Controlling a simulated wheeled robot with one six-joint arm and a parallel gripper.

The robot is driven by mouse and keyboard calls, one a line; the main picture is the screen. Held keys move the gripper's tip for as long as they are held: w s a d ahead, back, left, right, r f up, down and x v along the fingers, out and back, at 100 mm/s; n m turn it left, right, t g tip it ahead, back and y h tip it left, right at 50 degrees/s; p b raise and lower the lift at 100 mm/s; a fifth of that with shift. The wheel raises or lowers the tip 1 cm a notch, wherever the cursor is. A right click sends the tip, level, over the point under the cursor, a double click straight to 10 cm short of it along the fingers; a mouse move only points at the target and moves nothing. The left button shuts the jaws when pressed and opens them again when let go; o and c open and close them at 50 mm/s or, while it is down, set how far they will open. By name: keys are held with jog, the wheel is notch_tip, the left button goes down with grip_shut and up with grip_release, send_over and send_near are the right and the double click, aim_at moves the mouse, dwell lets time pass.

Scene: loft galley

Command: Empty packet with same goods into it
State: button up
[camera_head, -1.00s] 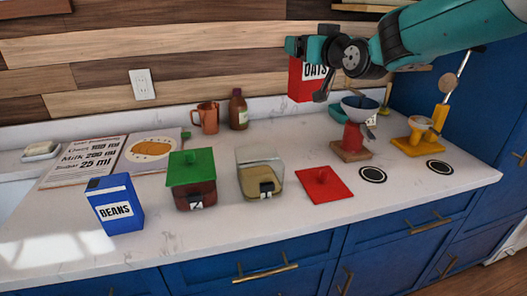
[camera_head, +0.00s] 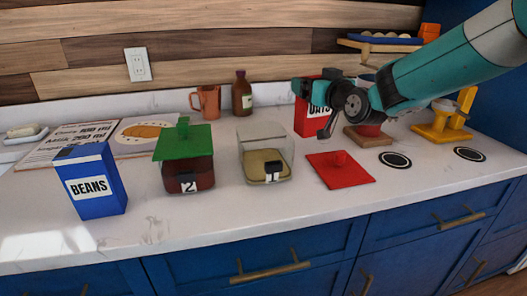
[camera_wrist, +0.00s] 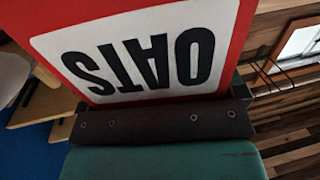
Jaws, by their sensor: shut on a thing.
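My gripper (camera_head: 322,106) is shut on the red OATS packet (camera_head: 303,118) at the back of the counter. In the wrist view the packet (camera_wrist: 240,25) fills the top, its label upside down. I cannot tell whether its base touches the counter. An open glass canister (camera_head: 246,150) with tan goods inside stands left of and nearer than the packet. A red lid (camera_head: 325,171) lies on the counter to its right. A canister (camera_head: 190,180) marked 2 holds dark reddish-brown goods under a green lid (camera_head: 170,145). A blue BEANS packet (camera_head: 105,207) stands upright at the left.
A copper jug (camera_head: 207,100) and brown bottle (camera_head: 241,95) stand by the back wall. A recipe board (camera_head: 72,138) lies at the left. A wooden-based stand (camera_head: 370,141) and yellow stand (camera_head: 437,131) are at the right, near black round marks (camera_head: 395,159). The front counter strip is clear.

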notch_tip(320, 180, down, 4)
jog(key=shift+s+f+b, duration=0.1)
jog(key=shift+f+b, duration=0.15)
jog(key=shift+b, duration=0.15)
jog(key=shift+s+r, duration=0.1)
